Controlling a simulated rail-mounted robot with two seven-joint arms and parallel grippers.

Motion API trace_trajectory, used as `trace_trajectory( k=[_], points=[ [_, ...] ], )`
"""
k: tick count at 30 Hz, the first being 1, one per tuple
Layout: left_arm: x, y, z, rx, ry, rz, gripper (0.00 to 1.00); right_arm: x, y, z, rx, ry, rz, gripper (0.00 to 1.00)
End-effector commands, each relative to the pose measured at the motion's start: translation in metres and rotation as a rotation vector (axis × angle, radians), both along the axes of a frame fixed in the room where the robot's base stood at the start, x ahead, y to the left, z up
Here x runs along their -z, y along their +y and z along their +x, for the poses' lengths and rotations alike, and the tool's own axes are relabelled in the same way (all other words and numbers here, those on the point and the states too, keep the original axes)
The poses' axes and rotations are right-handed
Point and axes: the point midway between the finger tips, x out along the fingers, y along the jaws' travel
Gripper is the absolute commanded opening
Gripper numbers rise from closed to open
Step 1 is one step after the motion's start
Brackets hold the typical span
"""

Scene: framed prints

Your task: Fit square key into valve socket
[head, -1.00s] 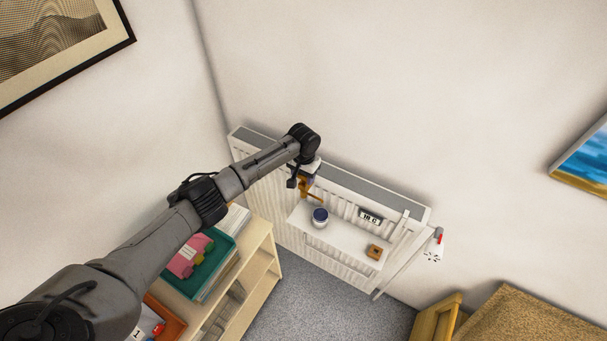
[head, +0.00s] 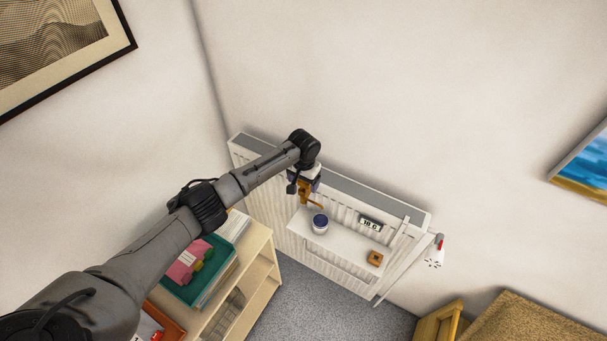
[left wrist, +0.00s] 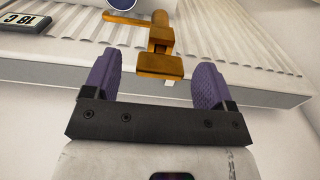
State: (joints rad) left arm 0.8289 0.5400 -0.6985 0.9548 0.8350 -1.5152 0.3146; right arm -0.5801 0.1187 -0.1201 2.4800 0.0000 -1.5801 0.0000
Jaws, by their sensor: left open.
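My left gripper (head: 304,188) is over the left part of the radiator, beside the white shelf. In the left wrist view its two purple fingers (left wrist: 155,80) stand apart. A brass-orange piece with a sideways bar (left wrist: 163,62) shows beyond and between the fingertips, with visible gaps to both fingers. It also shows below the gripper in the head view (head: 315,204). I cannot tell whether it is the key or a valve part. A small square orange-brown block with a dark centre (head: 375,258) sits at the shelf's right end. My right gripper is not in view.
A wooden bookcase (head: 262,255) stands at left. A wooden piece (head: 440,320) is at lower right.

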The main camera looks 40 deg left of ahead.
Motion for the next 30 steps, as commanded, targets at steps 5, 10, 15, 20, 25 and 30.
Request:
trace_trajectory(
  k=[5, 10, 15, 20, 25, 30],
  points=[
    [-0.020, 0.000, 0.001, 0.001, -0.005, 0.000, 0.78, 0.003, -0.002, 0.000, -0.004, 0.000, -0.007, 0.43],
    [-0.054, 0.000, 0.001, 0.001, -0.006, 0.000, 0.78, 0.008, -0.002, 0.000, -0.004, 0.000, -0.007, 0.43],
    [-0.087, 0.001, 0.001, 0.000, -0.005, 0.001, 0.78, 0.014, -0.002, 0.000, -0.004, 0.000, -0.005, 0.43],
    [-0.112, 0.000, 0.000, 0.000, -0.004, 0.000, 0.78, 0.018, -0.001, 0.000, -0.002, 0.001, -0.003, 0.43],
    [-0.128, 0.000, 0.000, 0.001, -0.002, -0.001, 0.78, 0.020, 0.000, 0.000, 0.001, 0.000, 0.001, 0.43],
    [-0.135, 0.000, 0.000, 0.000, -0.001, 0.000, 0.78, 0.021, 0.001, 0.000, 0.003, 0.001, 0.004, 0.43]
  ],
)
